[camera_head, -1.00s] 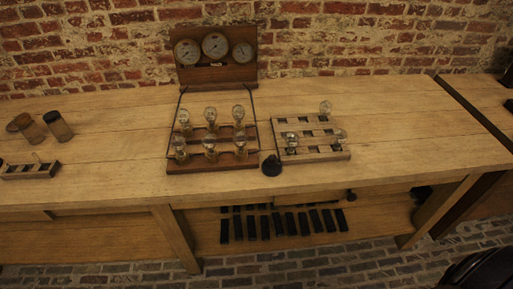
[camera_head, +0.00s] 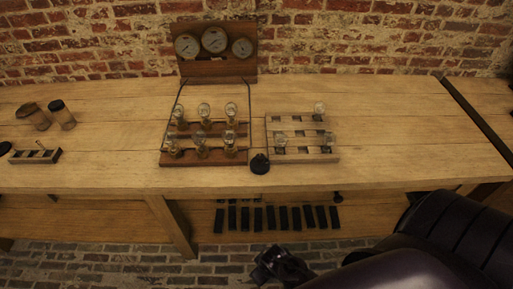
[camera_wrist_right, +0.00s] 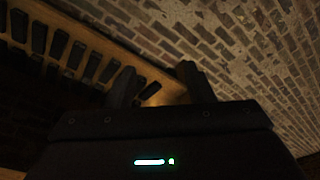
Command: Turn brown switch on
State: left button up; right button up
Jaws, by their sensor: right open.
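I cannot single out a brown switch by colour. A small wooden block (camera_head: 35,156) with a thin upright lever sits at the left of the bench in the head view. A round black knob-like thing (camera_head: 260,164) stands at the bench's front edge, between the bulb board and the pale rack. My right gripper (camera_head: 275,265) is below and in front of the bench, far from both. The right wrist view shows its two fingers (camera_wrist_right: 157,72) apart, with nothing between them. My left gripper is not in view.
A brown board (camera_head: 205,159) with several bulbs stands mid-bench, before a wooden panel with three gauges (camera_head: 214,41). A pale rack (camera_head: 295,131) holds a few bulbs. Two jars (camera_head: 62,115) stand at left. Black bars (camera_head: 270,217) lie on the lower shelf.

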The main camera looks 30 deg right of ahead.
jog(key=w+a+r+n+t+y+p, duration=0.1)
jog(key=w+a+r+n, duration=0.2)
jog(key=r, duration=0.8)
jog(key=w+a+r+n+t+p, duration=0.1)
jog(key=w+a+r+p, duration=0.3)
jog(key=r, duration=0.6)
jog(key=w+a+r+n+t+y+b, duration=0.15)
jog(key=w+r, duration=0.35)
jog(key=r, duration=0.6)
jog(key=w+a+r+n+t+y, duration=0.1)
jog(key=w+a+r+n, duration=0.1)
jog(key=a+n, duration=0.45)
jog(key=w+a+r+n+y, duration=0.25)
jog(key=a+n, duration=0.25)
jog(key=n, duration=0.3)
jog(key=n+g+h, duration=0.6)
jog(key=n+g, duration=0.1)
jog(key=n, duration=0.3)
send_over(260, 156)
jog(key=shift+f+p, duration=0.4)
jog(key=shift+f, duration=0.15)
jog(key=shift+d+f, duration=0.1)
jog(key=shift+f, duration=0.15)
notch_tip(260, 156, down, 7)
jog(key=b, duration=0.3)
